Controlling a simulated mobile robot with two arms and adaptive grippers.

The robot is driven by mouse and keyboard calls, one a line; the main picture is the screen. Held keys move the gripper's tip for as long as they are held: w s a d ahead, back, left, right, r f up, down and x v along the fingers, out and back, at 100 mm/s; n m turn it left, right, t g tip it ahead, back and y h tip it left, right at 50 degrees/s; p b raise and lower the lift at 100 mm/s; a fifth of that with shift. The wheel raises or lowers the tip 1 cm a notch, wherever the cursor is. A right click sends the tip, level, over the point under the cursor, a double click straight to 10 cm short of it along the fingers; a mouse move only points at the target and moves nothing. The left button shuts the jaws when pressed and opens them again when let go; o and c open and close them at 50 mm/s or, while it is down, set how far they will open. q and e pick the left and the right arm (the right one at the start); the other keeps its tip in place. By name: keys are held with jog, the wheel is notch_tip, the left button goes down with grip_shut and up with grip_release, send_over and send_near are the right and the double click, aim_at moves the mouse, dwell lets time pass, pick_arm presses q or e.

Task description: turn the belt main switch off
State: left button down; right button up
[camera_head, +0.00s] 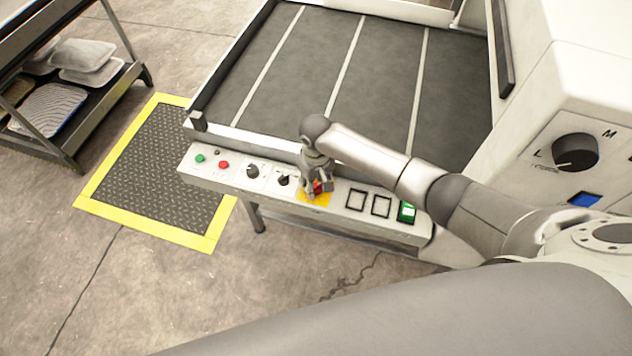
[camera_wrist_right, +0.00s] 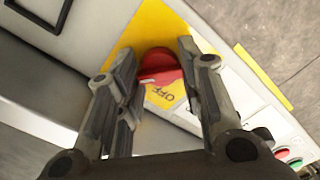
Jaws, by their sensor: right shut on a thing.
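The belt main switch is a red rotary knob (camera_head: 318,188) on a yellow plate (camera_head: 317,199) on the front control panel. In the right wrist view the red knob (camera_wrist_right: 158,66) sits between the fingers, and an "OFF" mark shows on the yellow plate (camera_wrist_right: 150,30) beside it. My right gripper (camera_head: 316,184) reaches down over the panel and is shut on the knob; its fingers (camera_wrist_right: 157,60) lie on both sides of it. The fingers partly hide the knob, and I cannot tell which mark it points to. My left gripper is not in view.
The panel (camera_head: 230,179) also carries a green button (camera_head: 200,158), a red button (camera_head: 223,165), black dials (camera_head: 253,171) and a lit green switch (camera_head: 407,212). The belt (camera_head: 320,70) lies behind. A yellow-edged mat (camera_head: 155,170) and a rack (camera_head: 60,120) stand left.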

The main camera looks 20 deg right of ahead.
jog(key=n+p, duration=0.1)
jog(key=n, duration=0.2)
jog(key=shift+r, duration=0.15)
jog(key=n+p, duration=0.1)
jog(key=n, duration=0.3)
jog(key=shift+n, duration=0.4)
jog(key=n, duration=0.9)
jog(key=shift+c, duration=0.2)
jog(key=o, duration=1.1)
jog(key=shift+w, duration=0.15)
